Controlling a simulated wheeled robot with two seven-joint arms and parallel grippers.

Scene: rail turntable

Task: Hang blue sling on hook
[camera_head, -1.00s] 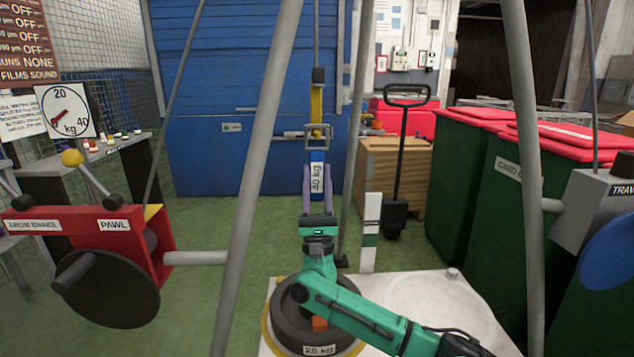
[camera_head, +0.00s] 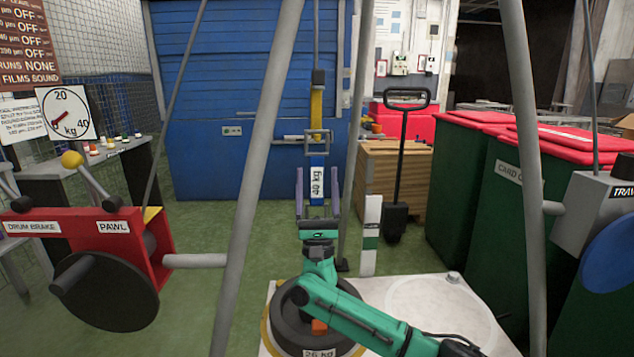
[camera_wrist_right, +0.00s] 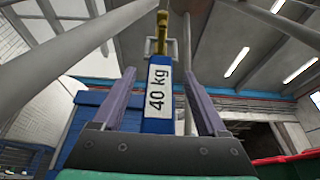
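The blue sling (camera_head: 317,165), with a white "40 kg" label, hangs upright with a grey square ring (camera_head: 318,141) at its top. The yellow hook (camera_head: 316,106) hangs on the line above, its lower end at the ring; I cannot tell exactly how ring and hook touch. My right gripper (camera_head: 317,190) is open below, its purple fingers on either side of the sling's lower part. In the right wrist view the sling (camera_wrist_right: 158,120) stands between the fingers (camera_wrist_right: 160,100) with gaps showing. My left gripper is out of view.
Grey frame legs (camera_head: 256,160) stand left and right of my right arm. A dark 26 kg weight (camera_head: 285,325) sits on the white platform (camera_head: 380,285) below. A red winch (camera_head: 90,240) is at left, green bins (camera_head: 470,190) at right.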

